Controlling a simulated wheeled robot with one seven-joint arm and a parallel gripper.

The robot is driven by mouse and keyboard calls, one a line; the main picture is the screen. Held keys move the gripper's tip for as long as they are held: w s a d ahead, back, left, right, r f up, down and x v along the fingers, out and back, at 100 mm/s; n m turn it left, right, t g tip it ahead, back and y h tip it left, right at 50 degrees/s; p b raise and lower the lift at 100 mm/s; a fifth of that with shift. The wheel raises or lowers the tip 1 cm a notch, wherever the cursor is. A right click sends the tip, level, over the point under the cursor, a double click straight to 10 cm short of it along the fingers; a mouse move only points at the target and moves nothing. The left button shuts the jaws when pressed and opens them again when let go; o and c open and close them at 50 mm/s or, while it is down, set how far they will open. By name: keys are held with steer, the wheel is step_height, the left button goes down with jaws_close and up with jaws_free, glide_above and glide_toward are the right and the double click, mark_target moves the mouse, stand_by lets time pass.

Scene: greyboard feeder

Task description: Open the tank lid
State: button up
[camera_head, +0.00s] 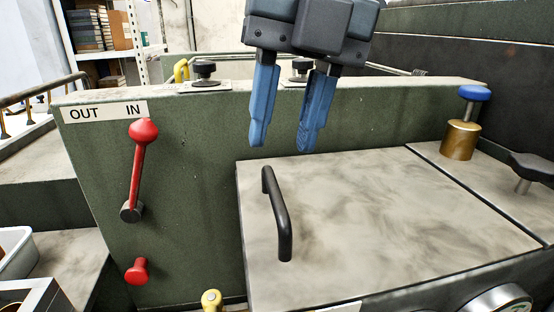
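The tank lid (390,215) is a flat, mottled grey plate lying level at the centre right, and it looks shut. A black bar handle (277,213) stands near its left edge. My gripper (279,143) points down above the lid's far left corner, behind and above the handle in the picture. Its two blue fingers are apart with nothing between them. It is not touching the handle. Nothing hides the handle.
A green panel with a red lever (138,170) and a red knob (137,271) stands left of the lid. A brass post with a blue knob (474,93) and a black knob (532,167) are at the right. A yellow knob (211,299) is at the front.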

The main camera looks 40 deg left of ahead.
mark_target(273, 178)
steer(key=f, duration=0.4)
steer(key=shift+s+a, duration=0.25)
steer(key=shift+s, duration=0.05)
steer(key=shift+c, duration=0.4)
jaws_close()
